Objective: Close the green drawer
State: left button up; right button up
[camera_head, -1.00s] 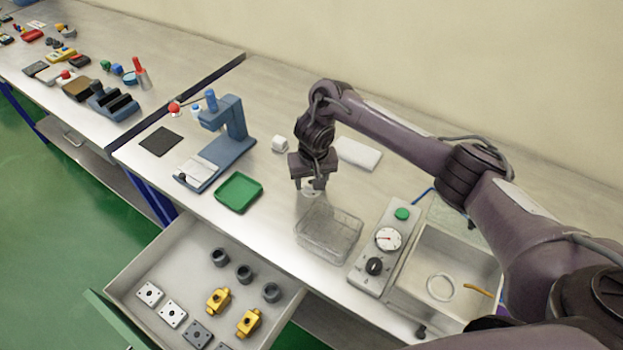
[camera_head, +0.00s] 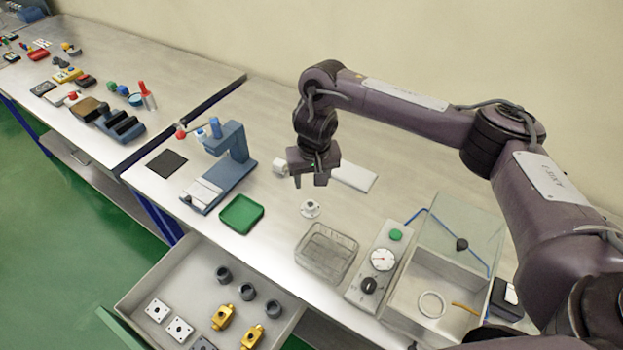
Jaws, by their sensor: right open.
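The green drawer is pulled out below the front of the workbench. Its green front panel (camera_head: 122,328) shows at the lower left and is partly cut off by the frame. Its grey tray (camera_head: 172,268) holds dark cylinders (camera_head: 248,291), yellow fittings (camera_head: 223,317) and square plates (camera_head: 158,309). My right gripper (camera_head: 311,182) is open and empty, pointing down above the bench, behind a small white round part (camera_head: 310,208). It is well apart from the drawer. My left gripper is not in view.
On the bench stand a blue press (camera_head: 232,160), a green tray (camera_head: 241,214), a clear basket (camera_head: 326,252), a gauge panel (camera_head: 378,262) and a box with a raised transparent lid (camera_head: 462,232). Green floor (camera_head: 70,240) lies free left of the drawer.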

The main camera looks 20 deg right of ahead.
aim_at(184, 280)
jog(key=k+j, duration=0.1)
jog(key=k, duration=0.4)
jog(key=k+j, duration=0.1)
jog(key=k, duration=0.4)
